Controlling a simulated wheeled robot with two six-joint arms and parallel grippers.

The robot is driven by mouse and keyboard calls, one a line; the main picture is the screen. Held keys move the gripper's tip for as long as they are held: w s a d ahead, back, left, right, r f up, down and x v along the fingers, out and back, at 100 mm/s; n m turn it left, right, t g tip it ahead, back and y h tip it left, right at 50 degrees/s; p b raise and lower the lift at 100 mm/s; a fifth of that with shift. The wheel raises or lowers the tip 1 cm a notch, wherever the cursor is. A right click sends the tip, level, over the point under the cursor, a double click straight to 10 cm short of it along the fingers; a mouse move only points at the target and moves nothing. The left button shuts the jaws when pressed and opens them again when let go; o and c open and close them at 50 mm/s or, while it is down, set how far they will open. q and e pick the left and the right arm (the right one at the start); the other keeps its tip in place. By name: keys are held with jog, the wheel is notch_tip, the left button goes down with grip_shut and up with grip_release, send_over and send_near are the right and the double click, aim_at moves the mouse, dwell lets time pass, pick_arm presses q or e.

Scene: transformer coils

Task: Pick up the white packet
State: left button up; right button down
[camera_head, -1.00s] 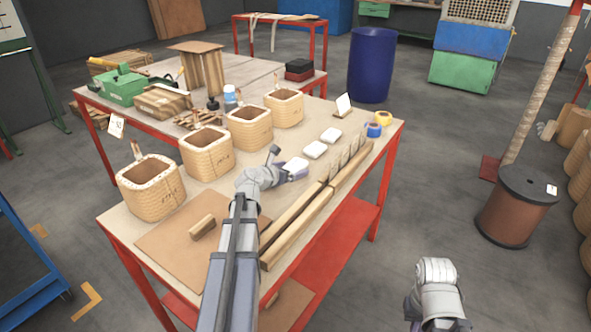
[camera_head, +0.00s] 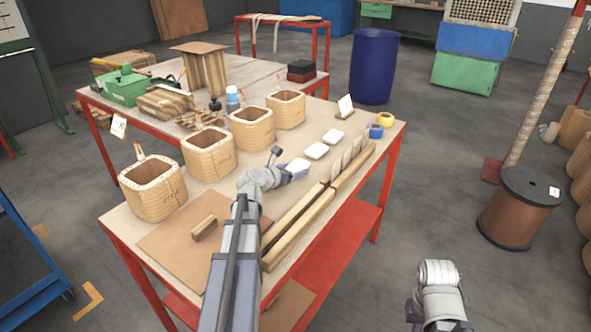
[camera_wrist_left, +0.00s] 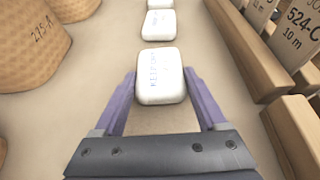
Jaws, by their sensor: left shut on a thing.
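Three white packets lie in a row on the workbench. My left gripper (camera_wrist_left: 162,86) is shut on the nearest white packet (camera_wrist_left: 160,70), with one purple-grey finger on each side of it. In the head view the same packet (camera_head: 299,167) shows at the tip of my left arm. I cannot tell whether it is clear of the table. The middle white packet (camera_head: 317,151) and the far white packet (camera_head: 332,137) lie beyond it. Part of my right arm shows at the bottom right of the head view, but its fingers do not show.
Woven coils (camera_head: 208,152) stand in a row left of the packets. Wooden slotted rails (camera_head: 300,228) run along the right, holding several tags at the far end. Blue tape (camera_head: 376,131) and yellow tape (camera_head: 386,119) lie at the far right corner. A brown board (camera_head: 180,238) lies at the front.

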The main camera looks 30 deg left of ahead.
aim_at(293, 169)
pick_arm(q)
jog(key=shift+r, duration=0.15)
notch_tip(293, 169, up, 10)
jog(key=p, duration=1)
